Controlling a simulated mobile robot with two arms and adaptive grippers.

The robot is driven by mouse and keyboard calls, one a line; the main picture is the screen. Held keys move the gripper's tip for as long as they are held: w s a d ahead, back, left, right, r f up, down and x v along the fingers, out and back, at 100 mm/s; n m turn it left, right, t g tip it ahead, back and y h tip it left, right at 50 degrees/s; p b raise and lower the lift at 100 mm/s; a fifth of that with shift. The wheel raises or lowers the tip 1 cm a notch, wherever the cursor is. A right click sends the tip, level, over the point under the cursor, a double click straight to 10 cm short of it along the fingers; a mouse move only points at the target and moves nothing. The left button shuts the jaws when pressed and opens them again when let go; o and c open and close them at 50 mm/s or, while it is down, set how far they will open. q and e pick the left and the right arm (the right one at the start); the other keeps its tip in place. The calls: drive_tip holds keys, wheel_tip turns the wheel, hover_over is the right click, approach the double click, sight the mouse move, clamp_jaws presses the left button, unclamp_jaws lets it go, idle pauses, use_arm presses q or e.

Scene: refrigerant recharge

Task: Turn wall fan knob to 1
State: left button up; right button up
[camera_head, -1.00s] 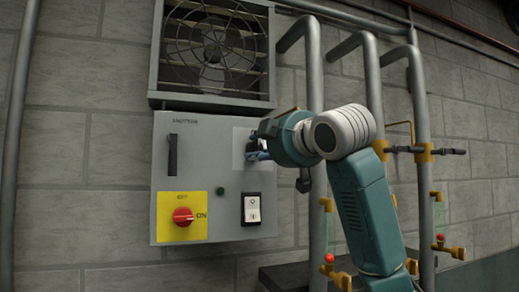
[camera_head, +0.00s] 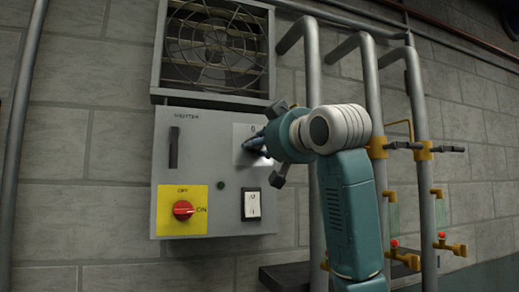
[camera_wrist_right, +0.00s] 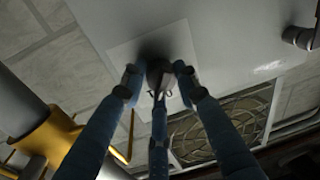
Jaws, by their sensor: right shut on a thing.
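The wall fan knob (camera_wrist_right: 157,68) is a dark round knob on a pale square plate (camera_head: 243,130) at the upper right of the grey control panel (camera_head: 205,175). My right gripper (camera_wrist_right: 158,82) has its blue fingers closed around the knob in the wrist view. In the head view my right gripper (camera_head: 258,143) reaches the plate from the right and hides the knob and most of its scale. A small mark shows at the plate's top, but I cannot tell which setting the knob points to. My left gripper is in neither view.
A red rotary switch (camera_head: 183,211) on a yellow plate, a white rocker switch (camera_head: 252,205) and a dark shutter slot (camera_head: 173,147) share the panel. A caged fan (camera_head: 214,47) sits above. Grey pipes (camera_head: 312,75) with yellow valves stand close on the right.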

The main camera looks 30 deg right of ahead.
drive_tip(key=shift+w+a+f+m, duration=0.1)
drive_tip(key=shift+w+f+m, duration=0.05)
drive_tip(key=shift+f+m, duration=0.2)
idle(0.3)
drive_tip(key=o, duration=1.1)
drive_tip(key=shift+r, duration=0.1)
drive_tip(key=shift+o, duration=0.3)
drive_tip(key=shift+r, duration=0.1)
drive_tip(key=shift+s, duration=0.2)
drive_tip(key=s+a, duration=0.1)
drive_tip(key=s, duration=1)
drive_tip(key=shift+s+a+f, duration=0.35)
drive_tip(key=shift+a+f, duration=0.05)
